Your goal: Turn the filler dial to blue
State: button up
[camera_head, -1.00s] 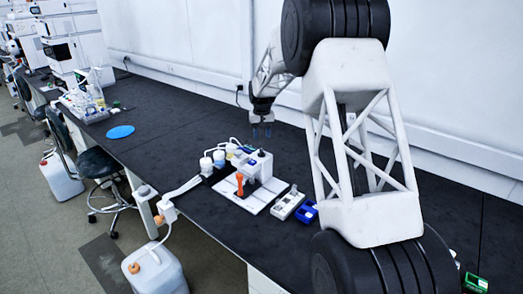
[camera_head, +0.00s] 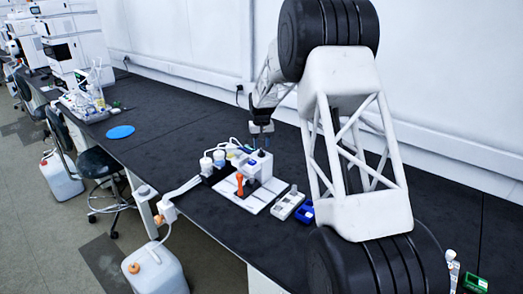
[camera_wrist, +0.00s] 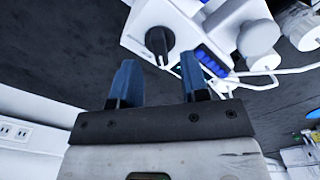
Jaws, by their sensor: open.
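The filler (camera_head: 258,167) is a white box-shaped unit on the bench, near a white base board. Its black dial (camera_wrist: 158,41) shows on the white face in the wrist view, with a narrow light mark at its lower edge. A blue panel (camera_wrist: 212,60) sits beside the dial. My gripper (camera_wrist: 157,75) has two blue fingers spread apart with nothing between them. The dial lies just beyond the fingertips and between them in the picture; I see no contact. In the head view my gripper (camera_head: 261,143) hangs just above the filler. The dial's colour marks cannot be read.
An orange-handled item (camera_head: 240,184) stands in front of the filler, with white-capped bottles (camera_head: 206,165) and tubing to its left. A grey block (camera_head: 286,206) and a blue block (camera_head: 303,213) lie to its right. The bench is clear towards the blue disc (camera_head: 120,132).

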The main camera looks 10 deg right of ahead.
aim_at(262, 150)
jog(key=shift+f, duration=1.65)
grip_shut()
